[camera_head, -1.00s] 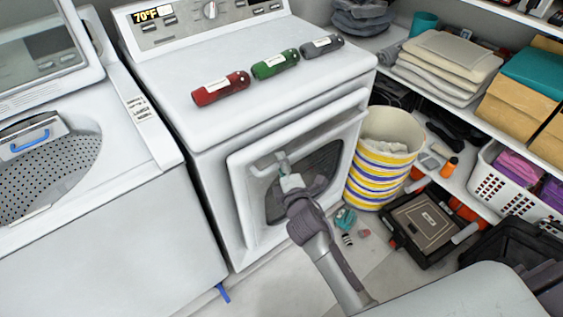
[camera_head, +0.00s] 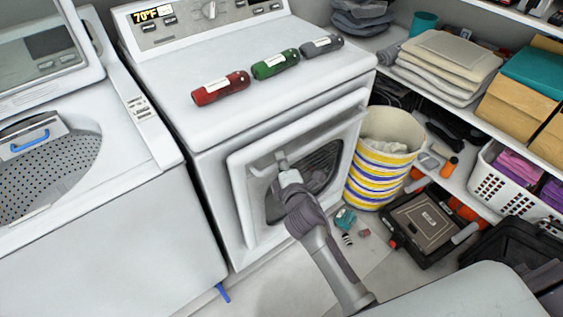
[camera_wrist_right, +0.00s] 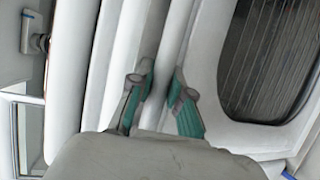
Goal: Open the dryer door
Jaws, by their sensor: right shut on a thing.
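The white dryer (camera_head: 215,140) stands in the middle of the head view. Its front door (camera_head: 239,203) has a white frame and a dark window (camera_head: 318,170). I cannot tell whether the door stands slightly ajar. The pale door handle (camera_head: 262,168) is at the door's upper left. My right gripper (camera_head: 282,163) reaches it from below, its tips partly hidden. In the right wrist view the teal-padded fingers of my right gripper (camera_wrist_right: 161,82) are shut on the handle bar (camera_wrist_right: 174,35), one on each side. My left gripper is not in view.
A top-loading washer (camera_head: 90,230) stands at left with its lid up. Red (camera_head: 220,89), green (camera_head: 275,64) and grey (camera_head: 322,46) bottles lie on the dryer. A striped basket (camera_head: 381,170) stands close to the door's right side. Shelves and a dark case (camera_head: 424,222) fill the right.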

